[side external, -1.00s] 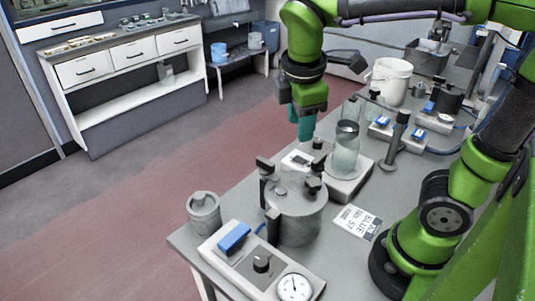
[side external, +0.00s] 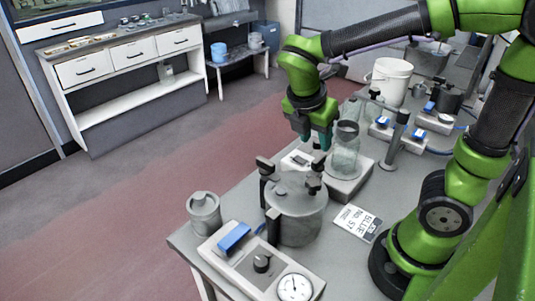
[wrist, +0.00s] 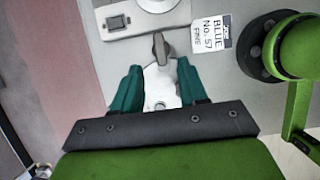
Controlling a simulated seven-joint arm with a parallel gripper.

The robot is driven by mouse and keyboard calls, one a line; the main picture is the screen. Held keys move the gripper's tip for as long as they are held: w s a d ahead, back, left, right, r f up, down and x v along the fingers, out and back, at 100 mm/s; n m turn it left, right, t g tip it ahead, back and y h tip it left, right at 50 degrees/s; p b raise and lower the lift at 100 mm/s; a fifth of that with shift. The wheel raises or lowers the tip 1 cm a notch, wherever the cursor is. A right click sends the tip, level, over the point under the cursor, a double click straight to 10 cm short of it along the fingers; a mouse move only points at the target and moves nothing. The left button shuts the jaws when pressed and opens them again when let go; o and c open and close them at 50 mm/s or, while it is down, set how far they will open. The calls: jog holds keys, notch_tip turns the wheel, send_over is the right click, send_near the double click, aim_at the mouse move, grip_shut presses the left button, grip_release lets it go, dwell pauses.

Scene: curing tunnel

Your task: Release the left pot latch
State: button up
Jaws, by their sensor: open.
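The grey metal pot (side external: 297,218) stands on the bench with dark latches around its lid. One dark latch (side external: 265,166) rises at the lid's left rim and another (side external: 316,166) at its far right. My gripper (side external: 313,142) is open and empty, above and just behind the pot. In the wrist view, the teal fingers of my gripper (wrist: 158,88) are spread apart, with the pale pot lid (wrist: 160,92) seen below between them. A grey latch handle (wrist: 160,48) shows just beyond the fingertips. I cannot tell which latch it is.
A glass jar (side external: 346,152) stands on a grey base close to the right of my gripper. A control box (side external: 262,262) with a blue switch and gauge is in front of the pot. A lidded canister (side external: 204,214) stands left, and a label card (side external: 358,222) lies right.

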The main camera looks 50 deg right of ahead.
aim_at(319, 158)
jog(key=x, duration=0.7)
grip_shut()
